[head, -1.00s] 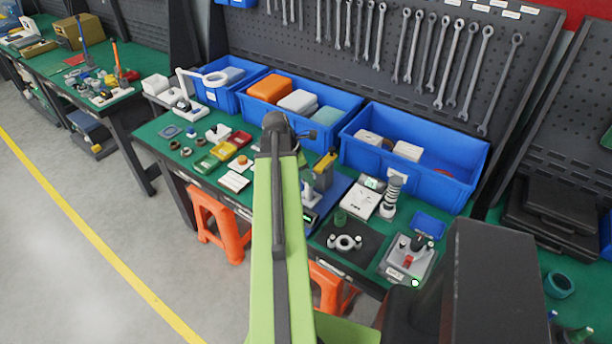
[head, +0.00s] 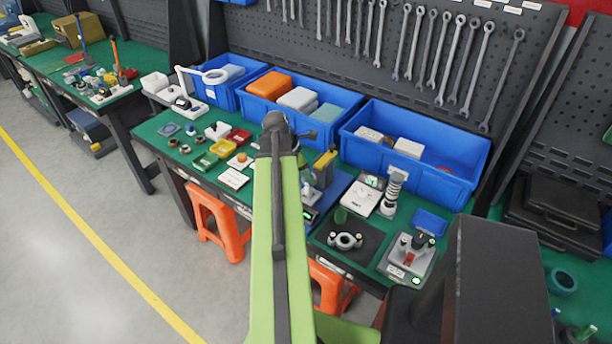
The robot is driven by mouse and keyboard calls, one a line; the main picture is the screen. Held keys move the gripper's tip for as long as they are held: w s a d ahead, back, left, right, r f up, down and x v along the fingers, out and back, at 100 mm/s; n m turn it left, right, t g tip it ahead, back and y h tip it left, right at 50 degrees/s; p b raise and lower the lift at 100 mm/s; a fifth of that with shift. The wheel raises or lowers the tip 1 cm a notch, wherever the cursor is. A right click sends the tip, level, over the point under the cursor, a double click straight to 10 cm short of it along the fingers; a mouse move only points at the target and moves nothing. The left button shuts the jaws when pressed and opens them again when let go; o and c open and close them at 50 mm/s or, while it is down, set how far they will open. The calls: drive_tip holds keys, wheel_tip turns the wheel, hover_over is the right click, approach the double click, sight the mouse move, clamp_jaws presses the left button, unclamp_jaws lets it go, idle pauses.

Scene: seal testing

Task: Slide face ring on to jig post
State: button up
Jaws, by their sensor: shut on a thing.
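My green arm reaches forward over the bench and ends in a dark joint (head: 276,130). My gripper's fingertips are hidden behind the arm, so what they hold does not show. I cannot tell whether either belongs to the jig. Small rings, one brownish (head: 173,143), lie at the bench's left end. I cannot single out the face ring or the jig post with certainty.
Blue bins (head: 415,175) line the back below a wrench board. A white device (head: 362,197), a white spring-like column (head: 394,187) and a grey fixture with a red part (head: 408,258) stand right of the arm. Orange stools (head: 220,225) are under the bench.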

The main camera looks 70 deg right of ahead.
drive_tip(key=o, duration=1.5)
drive_tip(key=shift+c, duration=0.2)
wheel_tip(320, 180, up, 7)
drive_tip(key=p, duration=0.7)
drive_tip(key=shift+s, duration=0.1)
